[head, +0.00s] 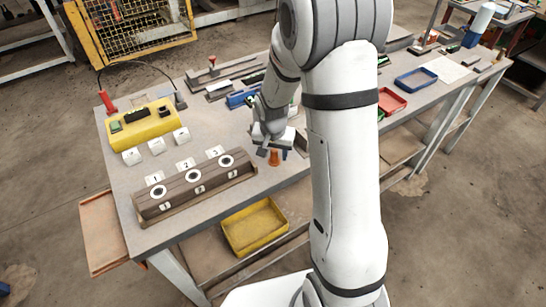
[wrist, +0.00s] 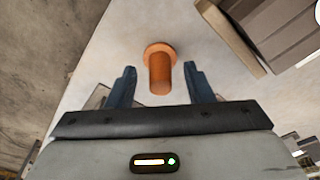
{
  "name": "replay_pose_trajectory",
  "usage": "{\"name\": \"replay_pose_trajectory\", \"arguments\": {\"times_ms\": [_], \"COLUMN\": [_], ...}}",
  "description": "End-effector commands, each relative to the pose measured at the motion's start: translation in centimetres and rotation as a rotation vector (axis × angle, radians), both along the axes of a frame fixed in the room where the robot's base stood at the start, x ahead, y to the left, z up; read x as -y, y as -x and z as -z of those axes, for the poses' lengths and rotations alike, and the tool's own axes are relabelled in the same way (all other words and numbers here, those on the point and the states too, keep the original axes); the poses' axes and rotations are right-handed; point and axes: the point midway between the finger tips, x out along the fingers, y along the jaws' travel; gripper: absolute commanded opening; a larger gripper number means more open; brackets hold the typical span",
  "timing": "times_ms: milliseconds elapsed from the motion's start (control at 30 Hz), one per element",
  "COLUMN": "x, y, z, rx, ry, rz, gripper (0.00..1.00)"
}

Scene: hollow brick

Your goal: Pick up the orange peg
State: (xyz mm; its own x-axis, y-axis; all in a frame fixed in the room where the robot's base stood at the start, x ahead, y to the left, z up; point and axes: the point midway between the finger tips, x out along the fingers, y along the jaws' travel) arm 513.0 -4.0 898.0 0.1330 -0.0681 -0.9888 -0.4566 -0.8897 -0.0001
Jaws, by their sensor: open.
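The orange peg (head: 274,158) stands on the grey workbench, right of the hollow brick and close to the bench's front edge. In the wrist view the peg (wrist: 160,70) shows a wider round flange at its far end and lies between and just beyond my two blue fingertips. My gripper (wrist: 160,78) is open, with a gap on both sides of the peg and no contact visible. In the head view my gripper (head: 272,150) is right at the peg, partly hidden by my arm.
The brown hollow brick (head: 193,189) with three numbered round holes lies left of the peg. A yellow control box (head: 143,126) stands behind it. Yellow (head: 255,227), red (head: 391,101) and blue (head: 416,79) trays are around. Tools lie along the bench's back.

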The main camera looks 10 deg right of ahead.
Motion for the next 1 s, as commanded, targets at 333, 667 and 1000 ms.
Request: {"name": "replay_pose_trajectory", "arguments": {"times_ms": [333,667,1000], "x": [0.0,-0.1,-0.1], "y": [0.0,0.0,-0.1], "z": [0.0,0.0,-2.1], "rx": [0.000,0.000,0.005], "ry": [0.000,0.000,0.001], "rz": [-0.001,-0.002,-0.001], "gripper": [0.22,0.00,0.00]}}
